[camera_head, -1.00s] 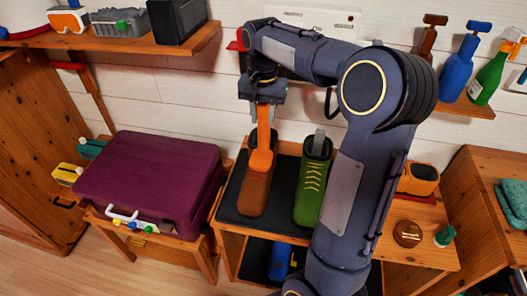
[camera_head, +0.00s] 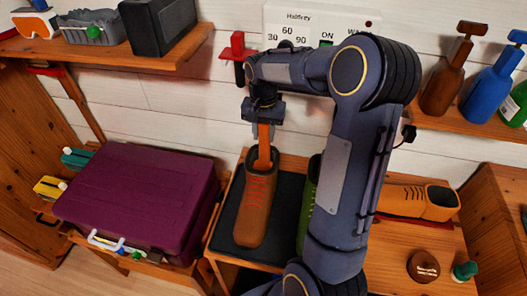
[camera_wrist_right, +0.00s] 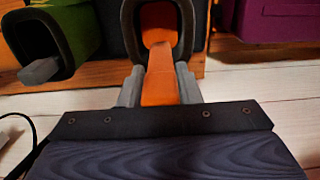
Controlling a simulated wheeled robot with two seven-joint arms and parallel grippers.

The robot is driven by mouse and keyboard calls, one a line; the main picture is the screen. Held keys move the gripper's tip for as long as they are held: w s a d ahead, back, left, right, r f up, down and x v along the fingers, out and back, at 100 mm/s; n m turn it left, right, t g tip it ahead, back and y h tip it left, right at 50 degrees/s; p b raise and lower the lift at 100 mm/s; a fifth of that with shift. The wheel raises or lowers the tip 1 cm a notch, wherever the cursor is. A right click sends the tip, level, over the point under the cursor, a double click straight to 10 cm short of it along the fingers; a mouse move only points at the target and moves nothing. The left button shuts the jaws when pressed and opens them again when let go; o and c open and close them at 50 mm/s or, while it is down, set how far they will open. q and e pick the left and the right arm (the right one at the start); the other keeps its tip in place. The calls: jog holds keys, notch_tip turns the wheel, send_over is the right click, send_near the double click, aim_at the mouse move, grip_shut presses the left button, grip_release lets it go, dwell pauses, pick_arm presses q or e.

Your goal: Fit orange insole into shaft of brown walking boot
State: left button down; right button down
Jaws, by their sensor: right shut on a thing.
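The brown walking boot (camera_head: 254,212) with red laces stands on the dark mat, its shaft opening facing up and toward the wall. My right gripper (camera_head: 264,124) is above the opening, shut on the orange insole (camera_head: 264,147). The insole hangs down from the fingers and its lower end is inside the shaft mouth, hidden below the rim. In the right wrist view, the insole (camera_wrist_right: 160,82) is between the fingers (camera_wrist_right: 160,88) and runs into the boot's opening (camera_wrist_right: 130,22). My left gripper is not in view.
A green boot (camera_head: 308,200) stands close right of the brown one, partly behind my right arm; its opening also shows in the wrist view (camera_wrist_right: 85,30). An orange boot (camera_head: 405,201) lies farther right. A purple case (camera_head: 140,200) is at left. A wall shelf (camera_head: 120,65) is above.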

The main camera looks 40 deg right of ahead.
send_over(263, 165)
jog(key=shift+d+f, duration=0.1)
jog(key=shift+f, duration=3.5)
jog(key=shift+f, duration=0.1)
jog(key=c, duration=1.3)
grip_release()
